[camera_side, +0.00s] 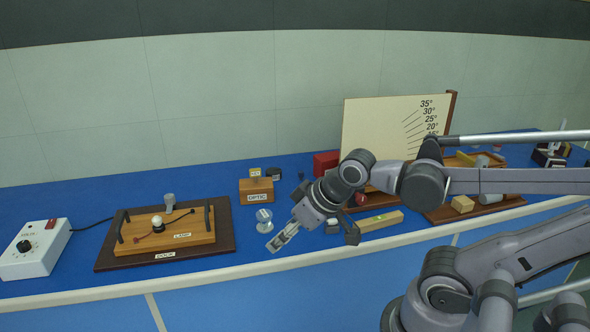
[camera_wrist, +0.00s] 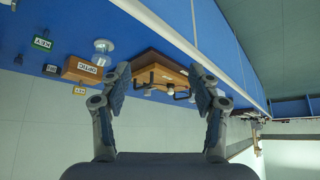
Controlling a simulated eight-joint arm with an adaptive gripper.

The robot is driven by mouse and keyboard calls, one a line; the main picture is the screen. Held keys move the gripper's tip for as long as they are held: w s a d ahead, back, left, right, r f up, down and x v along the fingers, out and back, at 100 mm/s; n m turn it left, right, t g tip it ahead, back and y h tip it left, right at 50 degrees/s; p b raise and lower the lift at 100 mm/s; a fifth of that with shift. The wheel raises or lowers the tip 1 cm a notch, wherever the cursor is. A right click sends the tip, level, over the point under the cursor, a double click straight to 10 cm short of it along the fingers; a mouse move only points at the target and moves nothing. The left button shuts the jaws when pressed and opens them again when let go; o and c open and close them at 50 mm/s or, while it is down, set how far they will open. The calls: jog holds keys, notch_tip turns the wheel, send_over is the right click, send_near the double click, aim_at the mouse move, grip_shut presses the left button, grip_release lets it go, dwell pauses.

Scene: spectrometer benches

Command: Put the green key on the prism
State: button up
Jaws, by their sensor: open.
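A small block with a green-edged "KEY" label, the green key (camera_wrist: 42,43), lies on the blue bench in the wrist view. My gripper (camera_side: 283,237) is open and empty above the bench's front, close to the glass piece. Its fingers (camera_wrist: 162,82) are spread in the wrist view.
The lamp board (camera_side: 220,238) and white control box (camera_side: 32,252) stand left. A wooden bar (camera_side: 377,221) lies right. Bare bench lies between lamp and glass.

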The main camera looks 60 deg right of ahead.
dwell(0.3)
jog(key=w+d+f+m+g+h, duration=0.1)
jog(key=w+d+m+g, duration=0.3)
jog(key=d, duration=0.8)
jog(key=w+d+f+m+g+h, duration=0.15)
jog(key=w+d+m, duration=0.4)
jog(key=d, duration=0.55)
jog(key=shift+t, duration=0.25)
jog(key=shift+s+d+x, duration=0.1)
jog(key=shift+d+x, duration=0.05)
jog(key=shift+x, duration=2.25)
jog(key=shift+s+d+x, duration=0.1)
jog(key=shift+x, duration=2.3)
jog(key=c, duration=1.3)
jog(key=shift+o, duration=0.2)
jog(key=shift+r, duration=0.1)
